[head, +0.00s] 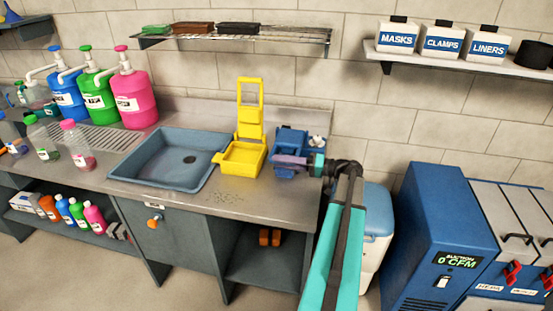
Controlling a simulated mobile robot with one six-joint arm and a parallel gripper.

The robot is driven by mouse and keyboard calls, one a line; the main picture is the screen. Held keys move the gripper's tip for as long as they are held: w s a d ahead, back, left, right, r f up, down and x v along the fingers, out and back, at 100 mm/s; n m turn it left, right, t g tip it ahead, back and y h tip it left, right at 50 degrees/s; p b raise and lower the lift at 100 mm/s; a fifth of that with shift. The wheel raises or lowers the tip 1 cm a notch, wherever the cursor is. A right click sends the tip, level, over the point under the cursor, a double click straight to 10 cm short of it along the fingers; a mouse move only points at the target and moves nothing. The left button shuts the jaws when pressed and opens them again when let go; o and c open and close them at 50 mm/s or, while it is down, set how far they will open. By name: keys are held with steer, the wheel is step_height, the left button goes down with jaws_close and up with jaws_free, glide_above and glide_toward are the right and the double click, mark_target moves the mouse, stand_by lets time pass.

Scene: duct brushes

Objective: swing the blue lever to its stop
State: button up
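My gripper (281,162) is at the end of my teal and dark arm, over the right end of the steel counter. It points left, in front of a blue fixture (290,138) and right of a yellow bucket (243,158). Its fingers are small and blend together here, so their opening cannot be told. It covers part of the blue fixture, and I cannot tell whether it touches it. I cannot clearly pick out a blue lever; one may be part of this fixture, but its shape and angle are not readable.
A blue-grey sink (125,172) is left of the yellow bucket, with pump bottles (136,98) behind it. A wire shelf (235,33) hangs above. A blue suction cabinet (436,225) reading 0 CFM and red handles (513,273) stand right. A white-and-blue cooler (376,225) is behind my arm.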

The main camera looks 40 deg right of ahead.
steer(key=shift+p+x, duration=0.3)
steer(key=shift+x, duration=1)
jaws_close()
